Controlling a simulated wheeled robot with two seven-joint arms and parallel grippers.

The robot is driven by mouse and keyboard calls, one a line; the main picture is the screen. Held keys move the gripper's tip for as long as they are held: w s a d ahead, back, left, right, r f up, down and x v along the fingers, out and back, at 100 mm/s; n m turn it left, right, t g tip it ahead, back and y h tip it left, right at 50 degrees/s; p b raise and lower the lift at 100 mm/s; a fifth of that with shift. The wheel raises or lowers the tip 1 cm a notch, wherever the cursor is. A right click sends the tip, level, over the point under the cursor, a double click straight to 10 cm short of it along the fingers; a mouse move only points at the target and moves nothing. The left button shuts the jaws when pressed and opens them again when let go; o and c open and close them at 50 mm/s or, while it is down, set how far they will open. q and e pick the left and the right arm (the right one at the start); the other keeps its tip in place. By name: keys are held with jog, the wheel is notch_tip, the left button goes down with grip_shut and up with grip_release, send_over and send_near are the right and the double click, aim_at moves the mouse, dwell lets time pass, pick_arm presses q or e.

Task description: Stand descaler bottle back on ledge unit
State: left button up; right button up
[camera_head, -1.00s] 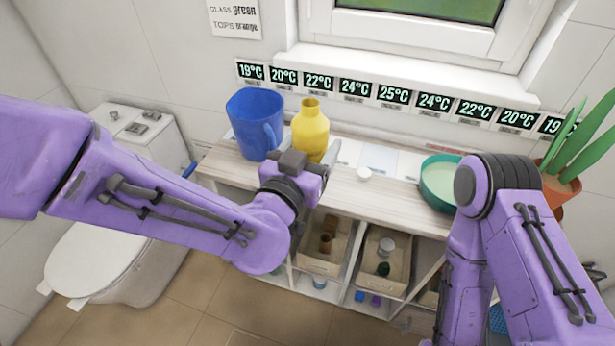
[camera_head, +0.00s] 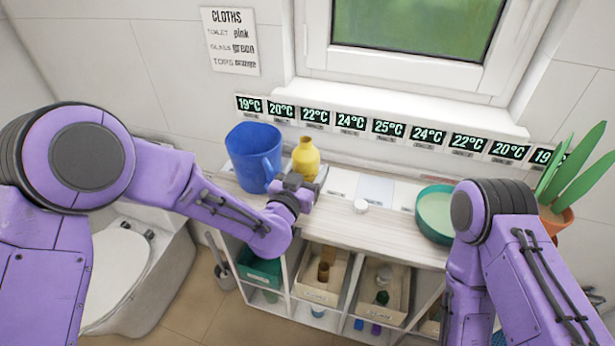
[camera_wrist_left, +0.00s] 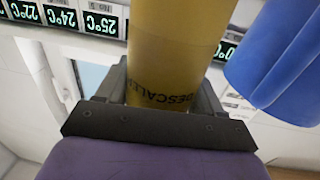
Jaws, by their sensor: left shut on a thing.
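The yellow descaler bottle (camera_head: 306,157) is upright at the back of the ledge unit (camera_head: 335,206), just right of the blue jug (camera_head: 254,157). My left gripper (camera_head: 303,184) is shut on the bottle from the front and hides its lower part. In the left wrist view the bottle (camera_wrist_left: 175,50) fills the space between the fingers, with its DESCALER lettering showing. I cannot tell whether its base touches the ledge. My right arm shows at the right, but its gripper is hidden or out of view.
A green bowl (camera_head: 436,214) and a potted plant (camera_head: 556,216) are to the right. Temperature displays (camera_head: 388,127) line the wall behind. Open bins (camera_head: 322,273) sit below the ledge top. A toilet (camera_head: 125,265) is at the left.

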pick_arm(q)
jog(key=f, duration=0.1)
jog(key=w+f, duration=0.1)
jog(key=f, duration=0.1)
jog(key=w+f, duration=0.1)
jog(key=shift+f+p, duration=0.35)
jog(key=shift+p, duration=0.05)
jog(key=shift+s+f, duration=0.1)
jog(key=shift+s, duration=0.05)
jog(key=o, duration=1.4)
jog(key=shift+c, duration=0.2)
jog(key=b+v, duration=0.2)
jog(key=f+b+v, duration=0.1)
jog(key=v, duration=0.2)
jog(key=shift+a+f+b, duration=0.1)
jog(key=shift+a+b, duration=0.1)
jog(key=shift+b, duration=0.15)
jog(key=v, duration=0.5)
jog(key=shift+s+r+b, duration=0.25)
jog(key=shift+r+b, duration=0.1)
jog(key=shift+r, duration=0.05)
